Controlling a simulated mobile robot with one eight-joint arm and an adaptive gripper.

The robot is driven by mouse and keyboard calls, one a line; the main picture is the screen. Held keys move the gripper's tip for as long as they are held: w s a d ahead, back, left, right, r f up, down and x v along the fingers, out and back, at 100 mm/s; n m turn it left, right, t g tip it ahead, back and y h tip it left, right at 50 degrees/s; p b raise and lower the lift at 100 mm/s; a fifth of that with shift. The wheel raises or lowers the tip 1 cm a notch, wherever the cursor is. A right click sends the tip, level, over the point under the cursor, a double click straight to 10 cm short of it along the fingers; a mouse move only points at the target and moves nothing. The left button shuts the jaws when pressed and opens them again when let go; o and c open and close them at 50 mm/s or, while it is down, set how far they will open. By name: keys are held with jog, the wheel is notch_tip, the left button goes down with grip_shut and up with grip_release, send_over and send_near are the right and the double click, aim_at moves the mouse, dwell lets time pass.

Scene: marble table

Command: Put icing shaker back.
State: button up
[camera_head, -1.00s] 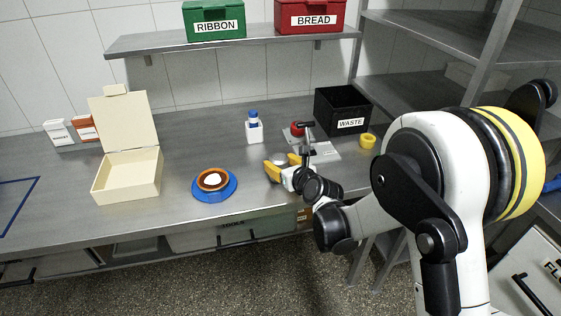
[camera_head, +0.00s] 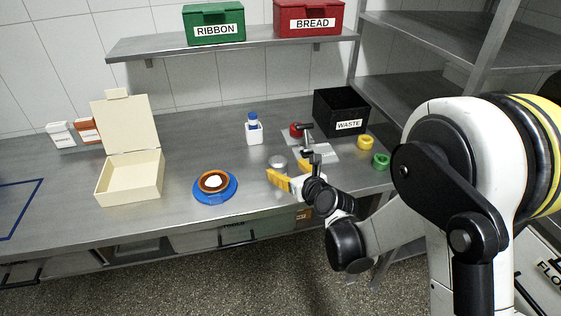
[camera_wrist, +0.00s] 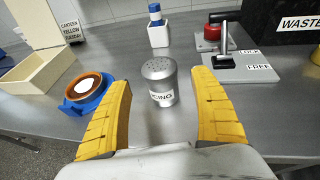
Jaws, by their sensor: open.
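The icing shaker (camera_wrist: 159,82) is a small metal cup with a perforated top and an "ICING" label. It stands upright on the metal table (camera_wrist: 150,130), between and just beyond my two yellow fingers in the wrist view. In the head view the shaker (camera_head: 278,162) shows as a small silver shape beside my gripper (camera_head: 290,178). My gripper (camera_wrist: 163,112) is open and empty, its fingers spread to either side of the shaker without visible contact.
A blue dish (camera_head: 215,190) with a brown ring and an open cream box (camera_head: 130,178) stand left. Right are a lever plate (camera_head: 318,150), a black WASTE bin (camera_head: 341,110), and yellow (camera_head: 365,142) and green (camera_head: 381,161) rings.

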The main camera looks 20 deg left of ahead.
jog(key=shift+p+v, duration=0.35)
jog(key=shift+v, duration=1.95)
